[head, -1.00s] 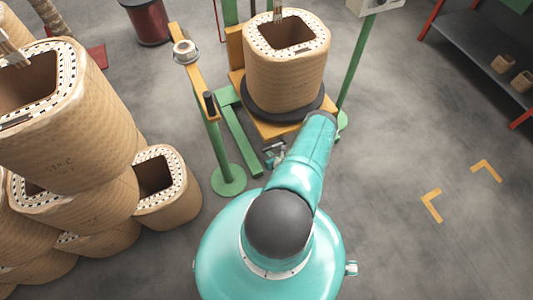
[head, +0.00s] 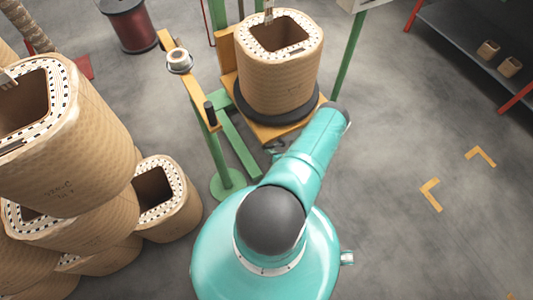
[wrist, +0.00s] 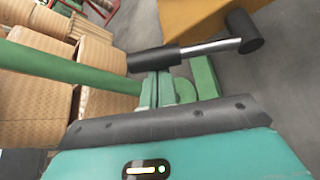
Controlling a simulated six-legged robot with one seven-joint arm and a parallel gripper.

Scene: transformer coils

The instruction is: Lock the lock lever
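A lever with a bright metal rod (wrist: 210,47), a black sleeve at its left and a black knob at its right crosses the upper middle of the wrist view; I take it for the lock lever. Green bracket-like parts (wrist: 185,88) stand just below it. My gripper's teal housing and dark front edge fill the bottom of the wrist view. Its fingertips are not clearly distinguishable, so its opening and any contact with the lever are unclear. In the head view my arm reaches toward the orange coil stand (head: 262,131) and hides most of the gripper.
A large wound coil (head: 280,75) stands on a dark round base on the stand. An orange arm (head: 189,82) with a black handle is on a green post to its left. Stacked coils (head: 65,160) crowd the left. Open floor lies at right, before a dark shelf (head: 470,45).

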